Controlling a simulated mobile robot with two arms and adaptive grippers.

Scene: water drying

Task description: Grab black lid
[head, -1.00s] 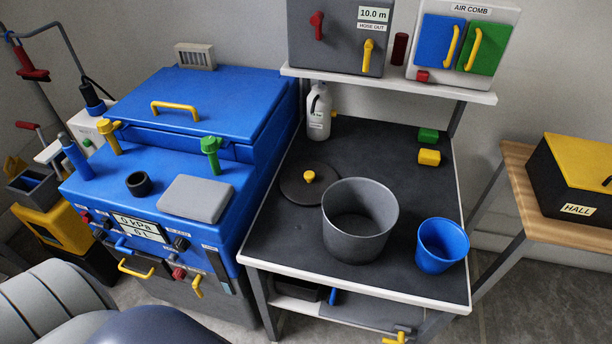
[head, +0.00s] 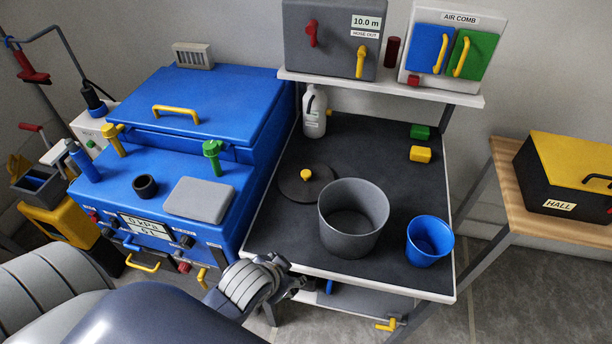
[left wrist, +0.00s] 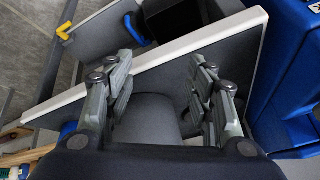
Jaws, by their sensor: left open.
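The black lid (head: 292,190) is a flat dark disc with a yellow knob (head: 305,174). It lies on the dark bench top behind and left of the grey pot (head: 340,240). My left gripper (head: 296,284) shows at the front edge of the bench, nearer than the lid and clearly apart from it. In the left wrist view its two fingers (left wrist: 165,85) are spread with a gap between them. A dark grey rounded shape shows behind that gap; I cannot tell what it is. The lid cannot be made out in the left wrist view. My right gripper is not in view.
A blue cup (head: 430,240) stands right of the pot. A white bottle (head: 315,113), a green block (head: 420,132) and a yellow block (head: 420,154) stand farther back. A blue machine (head: 190,130) borders the bench on the left. A shelf (head: 380,87) overhangs the back.

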